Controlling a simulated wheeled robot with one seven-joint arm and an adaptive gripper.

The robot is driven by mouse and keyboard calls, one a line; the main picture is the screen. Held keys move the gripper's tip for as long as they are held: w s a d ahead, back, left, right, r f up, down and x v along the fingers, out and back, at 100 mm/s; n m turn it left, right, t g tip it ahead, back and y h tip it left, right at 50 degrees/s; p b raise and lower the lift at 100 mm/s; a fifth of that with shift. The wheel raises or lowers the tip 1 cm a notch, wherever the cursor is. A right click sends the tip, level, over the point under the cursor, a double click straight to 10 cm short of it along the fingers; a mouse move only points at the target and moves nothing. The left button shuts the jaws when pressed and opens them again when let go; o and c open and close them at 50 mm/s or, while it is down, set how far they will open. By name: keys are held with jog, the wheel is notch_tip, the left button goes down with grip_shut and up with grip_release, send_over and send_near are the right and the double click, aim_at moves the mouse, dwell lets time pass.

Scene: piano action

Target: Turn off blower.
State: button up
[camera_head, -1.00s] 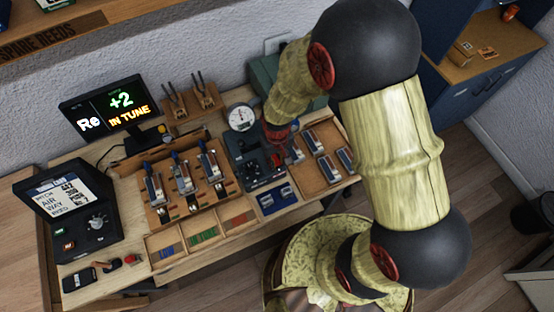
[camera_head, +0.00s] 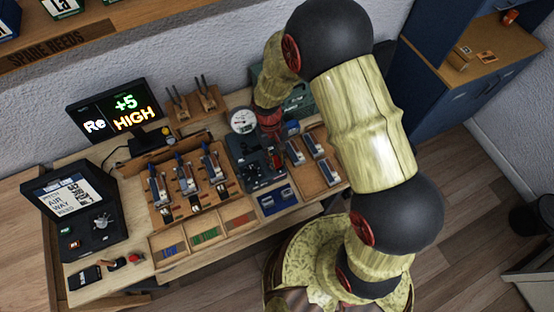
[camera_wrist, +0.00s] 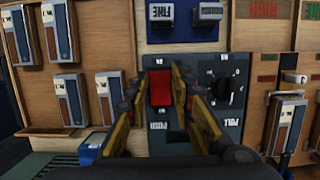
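The blower's grey-blue control panel (camera_wrist: 225,75) fills the middle of the wrist view. It carries a red rocker switch (camera_wrist: 160,88) and a black round knob (camera_wrist: 226,90) to the right of it. My gripper (camera_wrist: 162,80) is open, with one yellow-padded finger on each side of the red switch. Whether a finger touches the switch is unclear. In the head view, the panel (camera_head: 262,170) stands at the back middle of the bench below a round white gauge (camera_head: 242,120); my wrist partly covers it, and the fingers are hard to make out there.
Wooden racks with several metal reed parts (camera_head: 185,175) stand left of the panel, and more parts (camera_head: 312,145) stand right. A display (camera_head: 120,112) reads "Re +5 HIGH". A black control case (camera_head: 75,205) sits at far left.

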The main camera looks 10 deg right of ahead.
jog(key=o, duration=0.4)
jog(key=shift+r, duration=0.1)
jog(key=v, duration=1.1)
jog(key=shift+w+r, duration=0.15)
jog(key=shift+r, duration=0.25)
notch_tip(320, 180, up, 8)
jog(key=m+t+b, duration=0.1)
jog(key=t+b, duration=0.2)
jog(key=b, duration=0.2)
send_over(278, 164)
jog(key=s+d, duration=0.5)
jog(key=s+d+r+m+t+b, duration=0.1)
jog(key=s+d+r+t+b, duration=0.1)
jog(key=s+d+r+b, duration=0.1)
jog(key=s+d+r+m+t+b, duration=0.1)
jog(key=s+d+r+t+b, duration=0.2)
jog(key=b, duration=0.1)
jog(key=shift+s+d+r+y+b, duration=0.25)
jog(key=shift+s+d+y+b, duration=0.1)
jog(key=shift+s+d+y, duration=0.05)
